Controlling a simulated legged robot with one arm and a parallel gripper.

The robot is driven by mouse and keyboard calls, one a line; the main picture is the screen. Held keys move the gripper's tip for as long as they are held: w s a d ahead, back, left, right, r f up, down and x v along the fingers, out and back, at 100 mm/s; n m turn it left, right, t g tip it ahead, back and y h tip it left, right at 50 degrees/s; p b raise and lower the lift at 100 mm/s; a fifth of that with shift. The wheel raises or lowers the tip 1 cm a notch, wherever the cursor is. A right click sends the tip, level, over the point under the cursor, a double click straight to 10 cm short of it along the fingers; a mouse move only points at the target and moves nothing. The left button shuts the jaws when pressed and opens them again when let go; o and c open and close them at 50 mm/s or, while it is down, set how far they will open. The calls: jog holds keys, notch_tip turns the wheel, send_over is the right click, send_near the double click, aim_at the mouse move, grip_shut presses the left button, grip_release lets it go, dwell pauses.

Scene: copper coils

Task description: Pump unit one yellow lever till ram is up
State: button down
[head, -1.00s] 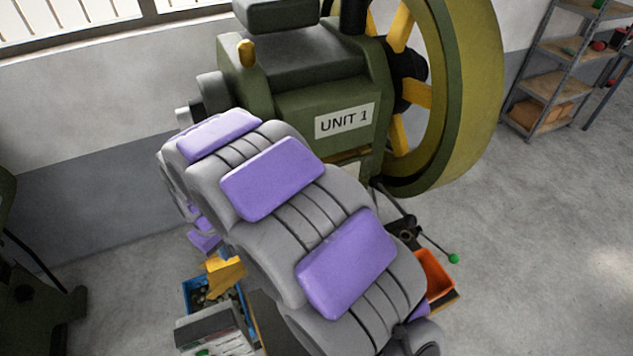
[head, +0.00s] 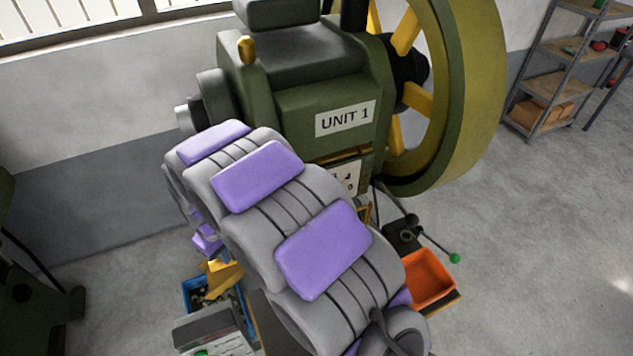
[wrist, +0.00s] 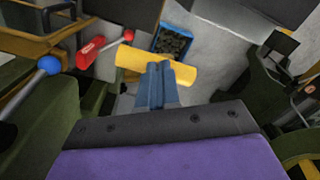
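The green press marked UNIT 1 (head: 345,118) stands in the middle of the head view, behind my grey and purple arm. A yellow lever end (head: 222,277) shows low at its left side, partly hidden by my arm. In the wrist view the yellow lever (wrist: 183,73) is a thick bar lying crosswise at my fingertips. My gripper (wrist: 157,72) has its two blue-grey fingers together, with the tips over the middle of the bar. It looks shut; I cannot tell whether the fingers clasp the bar or only rest against it. I cannot make out the ram.
A blue bin (wrist: 173,41) of small dark parts lies beyond the lever. A red-knobbed lever (wrist: 128,35) and a blue-knobbed lever (wrist: 48,65) are at the left. An orange tray (head: 428,281) and a green-knobbed rod (head: 455,258) are right of my arm. Open floor lies right.

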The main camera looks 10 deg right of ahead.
jog(key=shift+w+a+f, duration=0.1)
jog(key=shift+w+f, duration=0.1)
jog(key=shift+f, duration=0.4)
jog(key=shift+w+f, duration=0.15)
jog(key=shift+f, duration=0.45)
jog(key=shift+w+a+f+b, duration=0.15)
jog(key=shift+w+f, duration=0.35)
jog(key=shift+f, duration=0.3)
jog(key=shift+w+a+f+b, duration=0.1)
jog(key=shift+w+f+b, duration=0.1)
jog(key=shift+w+f, duration=0.5)
jog(key=shift+w+a+f+b, duration=0.15)
jog(key=shift+w+f, duration=0.15)
jog(key=shift+f, duration=0.65)
jog(key=shift+d+f, duration=0.1)
